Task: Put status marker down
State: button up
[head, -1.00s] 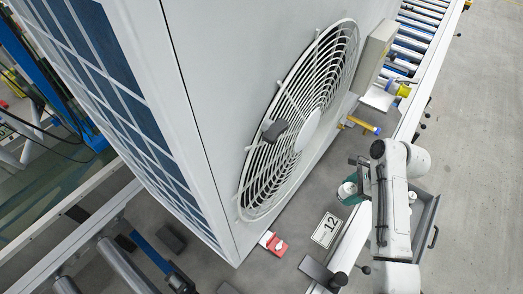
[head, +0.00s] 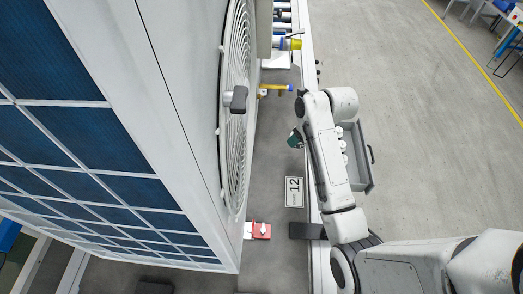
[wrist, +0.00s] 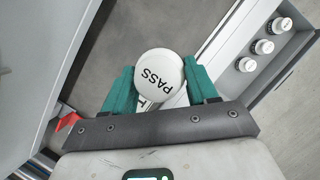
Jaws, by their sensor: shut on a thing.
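The status marker (wrist: 158,72) is a round white piece with PASS in black on its top. In the wrist view it sits between the two green fingers of my gripper (wrist: 160,88), which is shut on it. In the head view my gripper (head: 296,138) is over the grey bench strip beside the big unit, mostly covered by my arm. The marker cannot be made out there. A white plate marked 12 (head: 293,191) lies on the strip nearer the picture's bottom than my gripper.
The large unit with a round fan grille (head: 235,110) stands left of the strip. A red block (head: 262,231) lies near its corner. A grey tray (head: 357,172) at right holds several white markers (wrist: 263,46). A yellow-handled piece (head: 276,87) sits further back.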

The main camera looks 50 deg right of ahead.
jog(key=w+a+f, duration=0.1)
jog(key=w+f, duration=0.1)
jog(key=w+a+f, duration=0.2)
jog(key=w+f, duration=0.1)
jog(key=w+a+f+b, duration=0.1)
jog(key=w+a+f, duration=0.1)
jog(key=w, duration=0.1)
jog(key=shift+f, duration=0.35)
jog(key=shift+w+f, duration=0.2)
jog(key=shift+f, duration=1.55)
jog(key=shift+f, duration=0.1)
jog(key=o, duration=1.2)
jog(key=shift+c, duration=0.2)
jog(key=p+v, duration=0.1)
jog(key=v, duration=1.1)
jog(key=shift+p, duration=0.35)
